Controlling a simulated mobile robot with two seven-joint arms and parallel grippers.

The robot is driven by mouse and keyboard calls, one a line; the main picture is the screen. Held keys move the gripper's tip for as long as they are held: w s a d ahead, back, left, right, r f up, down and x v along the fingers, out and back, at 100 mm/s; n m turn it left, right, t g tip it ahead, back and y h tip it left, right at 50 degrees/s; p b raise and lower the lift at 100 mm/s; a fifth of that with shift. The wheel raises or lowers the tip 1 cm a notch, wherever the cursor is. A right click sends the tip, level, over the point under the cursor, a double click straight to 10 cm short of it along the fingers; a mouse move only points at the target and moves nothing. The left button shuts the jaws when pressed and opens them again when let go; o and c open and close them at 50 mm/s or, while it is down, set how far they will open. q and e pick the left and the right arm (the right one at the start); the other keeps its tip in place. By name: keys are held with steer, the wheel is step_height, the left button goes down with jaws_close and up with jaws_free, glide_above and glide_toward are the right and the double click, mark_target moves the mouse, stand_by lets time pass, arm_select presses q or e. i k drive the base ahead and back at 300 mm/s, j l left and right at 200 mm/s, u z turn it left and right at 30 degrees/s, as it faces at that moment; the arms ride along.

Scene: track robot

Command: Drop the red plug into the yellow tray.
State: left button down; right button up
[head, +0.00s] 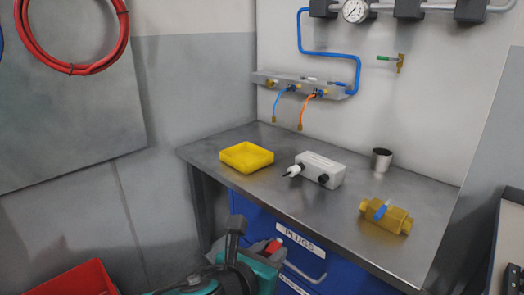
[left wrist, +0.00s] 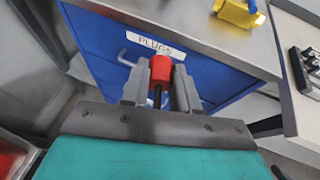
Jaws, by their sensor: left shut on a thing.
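The red plug (left wrist: 160,68) is held between the two fingers of my left gripper (left wrist: 160,92) in the left wrist view. In the head view the left gripper (head: 270,246) shows low in the picture, in front of the blue drawer cabinet, with a bit of the red plug (head: 275,244) visible. The yellow tray (head: 246,157) sits on the left part of the grey workbench and looks empty. The gripper is apart from the tray, in front of the bench. My right gripper is not in view.
On the bench (head: 300,210) stand a grey box with a white fitting (head: 319,170), a metal cup (head: 381,160) and a brass valve with a blue handle (head: 386,217). A blue cabinet labelled PLUGS (head: 300,240) is under the bench. A red bin (head: 75,280) is at lower left.

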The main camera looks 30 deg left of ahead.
mark_target(245, 163)
steer(key=i+j+z, duration=0.1)
steer(key=j, duration=0.25)
steer(key=i+j+z, duration=0.15)
steer(key=i+j, duration=0.15)
steer(key=j+z, duration=0.15)
steer(key=j, duration=0.6)
